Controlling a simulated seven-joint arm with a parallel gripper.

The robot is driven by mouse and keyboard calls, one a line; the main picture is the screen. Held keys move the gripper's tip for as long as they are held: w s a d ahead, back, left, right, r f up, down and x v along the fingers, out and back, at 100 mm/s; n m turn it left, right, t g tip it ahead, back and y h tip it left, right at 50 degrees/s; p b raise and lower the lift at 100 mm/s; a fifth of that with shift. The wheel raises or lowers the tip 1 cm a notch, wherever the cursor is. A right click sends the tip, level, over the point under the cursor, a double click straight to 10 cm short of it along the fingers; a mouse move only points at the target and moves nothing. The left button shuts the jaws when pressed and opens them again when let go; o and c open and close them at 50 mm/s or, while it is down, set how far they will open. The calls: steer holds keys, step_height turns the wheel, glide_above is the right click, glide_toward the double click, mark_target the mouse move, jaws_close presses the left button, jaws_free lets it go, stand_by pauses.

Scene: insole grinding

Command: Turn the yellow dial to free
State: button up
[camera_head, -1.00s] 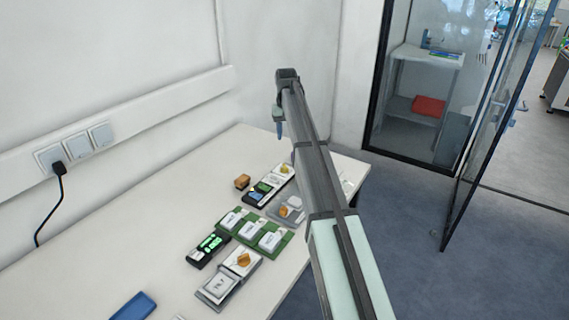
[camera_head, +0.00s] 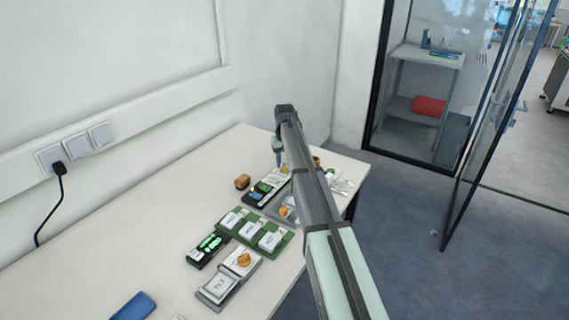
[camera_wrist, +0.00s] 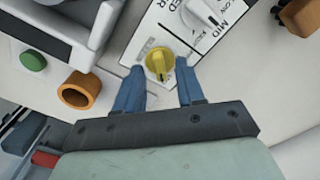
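The yellow dial (camera_wrist: 160,63) sits on a white panel (camera_wrist: 152,38) with printed marks; the words beside this dial are too small to read. The dial also shows in the head view (camera_head: 284,169), just below my gripper. My gripper (camera_wrist: 159,68) is open, its two blue fingers pointing at the panel, one on each side of the dial. A gap shows between each finger and the dial. Whether the fingertips are level with the dial or still above it I cannot tell. In the head view my gripper (camera_head: 279,158) points down, and the arm hides part of the table.
A white knob (camera_wrist: 204,12) is on the same panel. An orange ring-shaped piece (camera_wrist: 78,91) and a green button (camera_wrist: 33,60) are at the left; a brown block (camera_wrist: 301,17) is at the right. A green board (camera_head: 254,229) with white blocks lies nearer on the table.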

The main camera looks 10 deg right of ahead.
steer(key=shift+f, duration=0.45)
steer(key=shift+c, duration=0.4)
jaws_close()
